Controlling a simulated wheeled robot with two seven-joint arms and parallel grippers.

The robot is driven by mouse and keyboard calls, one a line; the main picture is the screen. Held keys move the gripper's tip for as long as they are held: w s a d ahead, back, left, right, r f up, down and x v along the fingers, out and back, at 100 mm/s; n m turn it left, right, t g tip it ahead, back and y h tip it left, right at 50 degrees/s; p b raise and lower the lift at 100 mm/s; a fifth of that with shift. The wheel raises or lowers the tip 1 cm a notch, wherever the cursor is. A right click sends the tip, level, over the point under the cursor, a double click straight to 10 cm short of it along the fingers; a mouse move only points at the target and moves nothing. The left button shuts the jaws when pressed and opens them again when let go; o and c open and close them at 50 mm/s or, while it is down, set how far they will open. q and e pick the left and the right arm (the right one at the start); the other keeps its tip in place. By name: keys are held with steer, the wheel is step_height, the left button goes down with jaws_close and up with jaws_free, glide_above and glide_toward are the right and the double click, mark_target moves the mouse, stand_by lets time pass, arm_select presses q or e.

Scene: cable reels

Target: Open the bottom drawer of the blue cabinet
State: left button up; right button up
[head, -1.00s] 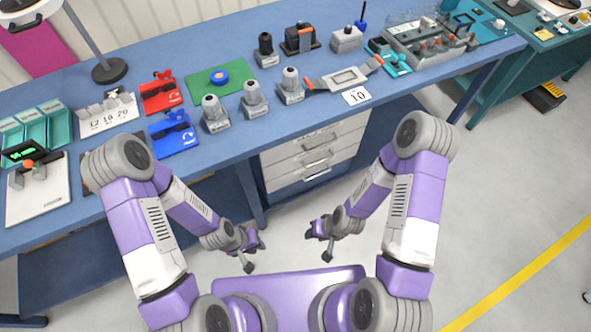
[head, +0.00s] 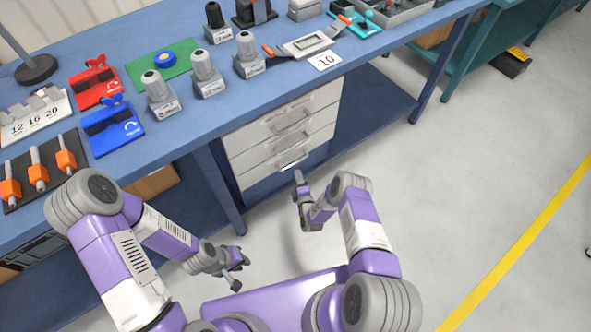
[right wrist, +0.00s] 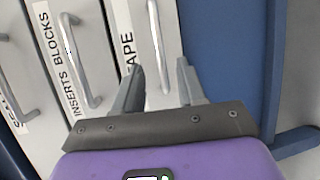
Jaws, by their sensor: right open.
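The cabinet under the blue bench has pale grey drawer fronts in a blue frame (head: 221,172). Its bottom drawer (head: 262,172) is shut, with a bar handle (head: 293,160). My right gripper (head: 299,182) is just in front of and below that handle. In the right wrist view the drawers appear turned sideways; the rightmost front, labelled "TAPE" (right wrist: 127,38), has a handle (right wrist: 155,35). My open right fingers (right wrist: 160,64) lie either side of this handle in the picture; contact is not clear. My left gripper (head: 236,268) hangs low over the floor, its jaw opening unclear.
The upper drawers (head: 262,130) are shut too. The blue bench top (head: 215,115) overhangs the cabinet and carries tools and fixtures. A bench leg (head: 222,190) stands left of the drawers. Open floor (head: 470,190) lies to the right.

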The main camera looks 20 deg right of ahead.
steer(key=w+f+b, duration=0.1)
steer(key=w+b, duration=0.2)
steer(key=w, duration=0.4)
steer(key=shift+d, duration=0.15)
steer(key=shift+f, duration=0.1)
steer(key=shift+c, duration=0.3)
jaws_close()
